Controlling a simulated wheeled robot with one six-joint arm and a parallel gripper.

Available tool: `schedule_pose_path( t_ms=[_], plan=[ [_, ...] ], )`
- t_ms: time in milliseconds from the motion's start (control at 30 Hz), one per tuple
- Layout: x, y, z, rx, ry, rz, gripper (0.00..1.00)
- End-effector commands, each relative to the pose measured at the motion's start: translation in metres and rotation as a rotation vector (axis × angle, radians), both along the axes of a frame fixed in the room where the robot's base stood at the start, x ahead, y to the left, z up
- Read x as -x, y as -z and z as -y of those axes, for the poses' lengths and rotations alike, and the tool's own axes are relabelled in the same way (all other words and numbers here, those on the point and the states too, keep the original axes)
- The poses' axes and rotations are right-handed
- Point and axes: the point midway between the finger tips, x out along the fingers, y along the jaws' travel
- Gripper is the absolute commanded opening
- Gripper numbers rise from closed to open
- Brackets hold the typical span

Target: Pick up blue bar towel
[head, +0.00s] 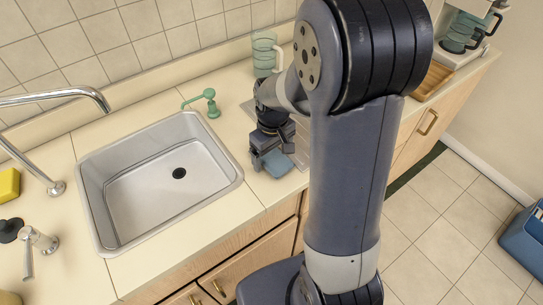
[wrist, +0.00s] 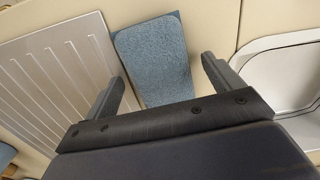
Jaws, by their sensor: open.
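The blue bar towel (wrist: 153,62) lies flat on the counter in the wrist view, a textured light-blue rectangle with a darker blue edge at its top and right. In the head view a blue patch of it (head: 277,163) shows on the counter just below my gripper (head: 267,150), right of the sink. In the wrist view my gripper (wrist: 162,72) is open, with one finger on each side of the towel and nothing held. The towel's near end is hidden behind the gripper body. I cannot tell the height gap.
A ridged metal drainboard (wrist: 60,75) lies left of the towel, and the sink (wrist: 285,75) is to its right in the wrist view. A yellow sponge (head: 8,185) is far left.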

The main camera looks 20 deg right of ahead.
Motion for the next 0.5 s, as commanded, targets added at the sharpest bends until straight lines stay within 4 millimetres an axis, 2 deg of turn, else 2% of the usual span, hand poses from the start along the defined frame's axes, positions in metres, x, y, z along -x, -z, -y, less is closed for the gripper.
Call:
schedule_pose_path(
  t_ms=[67,500],
  plan=[
    [0.0,-0.0002,0.0001,0.0,0.0,0.0,0.87],
    [-0.0002,-0.0005,0.0001,0.0,0.0,0.0,0.51]
  ],
)
